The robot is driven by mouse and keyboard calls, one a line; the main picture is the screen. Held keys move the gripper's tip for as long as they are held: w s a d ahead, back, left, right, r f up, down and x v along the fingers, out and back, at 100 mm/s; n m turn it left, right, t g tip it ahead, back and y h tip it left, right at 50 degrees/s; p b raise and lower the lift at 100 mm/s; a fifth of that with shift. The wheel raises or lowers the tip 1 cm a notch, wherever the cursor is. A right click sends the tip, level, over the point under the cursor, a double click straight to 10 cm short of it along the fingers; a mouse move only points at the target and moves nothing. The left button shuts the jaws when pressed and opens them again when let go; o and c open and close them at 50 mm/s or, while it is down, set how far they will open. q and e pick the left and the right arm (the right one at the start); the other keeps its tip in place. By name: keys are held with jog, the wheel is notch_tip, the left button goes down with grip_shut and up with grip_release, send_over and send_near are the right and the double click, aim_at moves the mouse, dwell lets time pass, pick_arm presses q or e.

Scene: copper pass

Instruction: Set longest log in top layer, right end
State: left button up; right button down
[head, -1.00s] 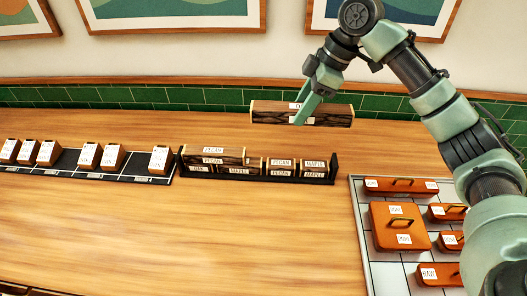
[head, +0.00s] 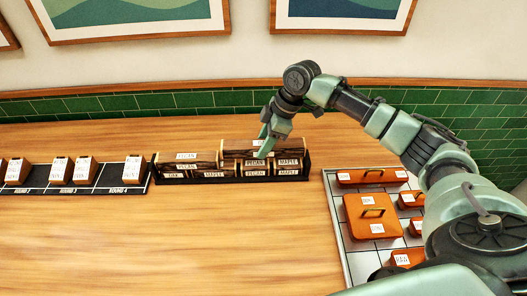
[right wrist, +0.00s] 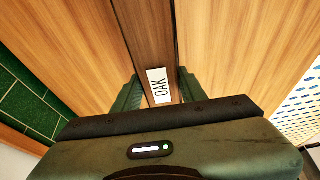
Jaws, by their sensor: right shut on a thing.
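The long dark-barked log (head: 285,146) is between the fingers of my right gripper (head: 262,150), which is shut on it. In the right wrist view the same log (right wrist: 146,30) runs away between the fingertips (right wrist: 160,92), with an OAK label. In the head view it lies level at the right part of the log rack (head: 307,172), over shorter logs labelled PECAN and MAPLE (head: 289,165). Whether it touches them I cannot tell. A PECAN log (head: 186,156) sits at the left of the same top layer, just left of it. My left gripper is not in view.
A black strip (head: 108,189) with several labelled wooden blocks (head: 84,170) lies left of the rack. A tiled tray (head: 349,246) with orange lidded boxes (head: 372,214) stands at right. The front middle of the counter is clear. A green tiled wall is behind.

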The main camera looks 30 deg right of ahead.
notch_tip(320, 180, down, 4)
jog(key=shift+r+p, duration=0.25)
jog(key=shift+p, duration=0.15)
jog(key=shift+f, duration=0.35)
jog(key=shift+f, duration=0.1)
jog(key=c, duration=0.8)
grip_release()
jog(key=shift+f, duration=0.1)
jog(key=b+v, duration=0.2)
jog(key=v, duration=1)
